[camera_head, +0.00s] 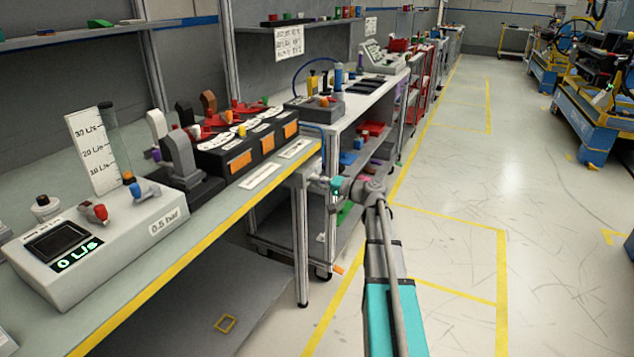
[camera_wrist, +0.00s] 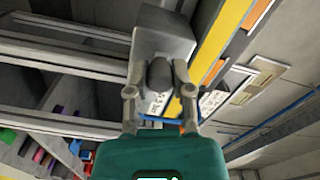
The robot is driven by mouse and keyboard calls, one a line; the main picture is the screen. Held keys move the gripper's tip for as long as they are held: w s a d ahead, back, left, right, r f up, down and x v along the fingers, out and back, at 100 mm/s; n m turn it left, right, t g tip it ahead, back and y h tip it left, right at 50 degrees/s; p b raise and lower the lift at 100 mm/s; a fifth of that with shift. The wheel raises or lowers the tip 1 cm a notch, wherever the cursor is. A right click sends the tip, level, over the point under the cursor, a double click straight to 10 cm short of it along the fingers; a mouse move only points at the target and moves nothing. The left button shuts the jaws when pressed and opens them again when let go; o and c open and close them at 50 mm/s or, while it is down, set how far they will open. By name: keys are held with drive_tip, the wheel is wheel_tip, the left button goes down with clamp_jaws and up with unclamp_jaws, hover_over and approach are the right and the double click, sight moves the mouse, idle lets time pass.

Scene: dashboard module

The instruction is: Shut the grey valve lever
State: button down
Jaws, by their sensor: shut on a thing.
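The grey valve lever (camera_wrist: 160,75) shows in the wrist view as a dark grey rounded piece in front of a lighter grey block (camera_wrist: 165,33). My gripper (camera_wrist: 159,70) has one finger on each side of it and is shut on it. In the head view my gripper (camera_head: 334,186) is at the right end of the bench, just beside a grey block (camera_head: 308,177) below the bench top's corner. The lever is too small and covered there to tell its angle. A grey box (camera_head: 120,238) on the bench has a display (camera_head: 77,254) reading 0 L/s.
The bench (camera_head: 225,205) has a yellow front edge and carries several coloured knobs and levers. A blue hose (camera_head: 324,140) runs down near my gripper. A second bench (camera_head: 372,92) with shelves stands behind. The floor (camera_head: 450,180) on the right is clear, with yellow lines.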

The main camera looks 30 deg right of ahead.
idle(0.4)
drive_tip(key=c, duration=0.5)
unclamp_jaws()
drive_tip(key=shift+s+d, duration=0.1)
drive_tip(key=shift+d, duration=0.05)
drive_tip(key=v, duration=1.1)
drive_tip(key=shift+s+d, duration=0.25)
drive_tip(key=shift+a, duration=0.1)
